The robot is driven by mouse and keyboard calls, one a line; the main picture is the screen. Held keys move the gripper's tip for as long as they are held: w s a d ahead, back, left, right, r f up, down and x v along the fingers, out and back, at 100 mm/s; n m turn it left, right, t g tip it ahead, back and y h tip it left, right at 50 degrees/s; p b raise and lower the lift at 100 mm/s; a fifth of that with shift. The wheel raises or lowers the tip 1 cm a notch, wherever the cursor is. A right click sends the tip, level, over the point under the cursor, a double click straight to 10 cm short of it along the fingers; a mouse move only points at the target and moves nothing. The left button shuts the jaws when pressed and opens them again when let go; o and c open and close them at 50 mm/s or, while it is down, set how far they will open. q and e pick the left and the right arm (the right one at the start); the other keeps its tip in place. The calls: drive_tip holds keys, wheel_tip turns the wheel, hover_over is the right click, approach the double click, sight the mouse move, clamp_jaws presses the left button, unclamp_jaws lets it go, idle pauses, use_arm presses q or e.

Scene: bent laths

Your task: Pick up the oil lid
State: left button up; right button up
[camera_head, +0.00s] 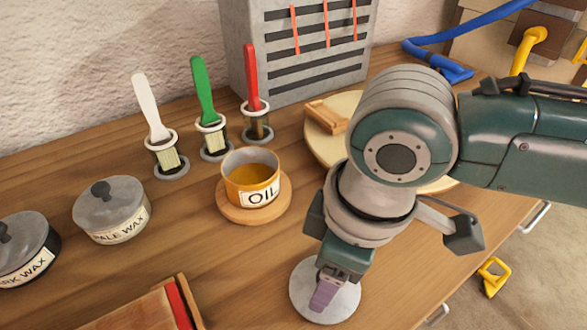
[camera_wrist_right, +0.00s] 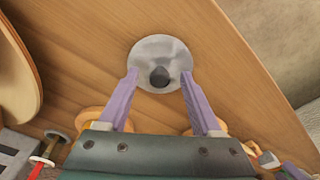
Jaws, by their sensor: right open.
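The oil lid (camera_head: 346,303) is a round grey disc lying on the wooden bench near its front edge, partly hidden by my right gripper (camera_head: 322,300). In the right wrist view the lid (camera_wrist_right: 160,50) shows its dark knob (camera_wrist_right: 159,76). My right gripper (camera_wrist_right: 159,80) is open, its two purple fingers on either side of the knob with gaps between. I cannot tell how high the fingertips are above the lid. The open oil pot (camera_head: 251,178) stands on a round wooden coaster, left of my gripper. My left gripper is not in view.
Two lidded wax tins, pale wax (camera_head: 111,212) and dark wax (camera_head: 25,252), stand at the left. Three brushes in holders, white (camera_head: 152,108), green (camera_head: 204,90) and red (camera_head: 252,78), stand behind the pot. A red-edged board (camera_head: 150,308) lies at the front left.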

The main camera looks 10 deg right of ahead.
clamp_jaws()
idle(0.4)
drive_tip(key=shift+r, duration=0.2)
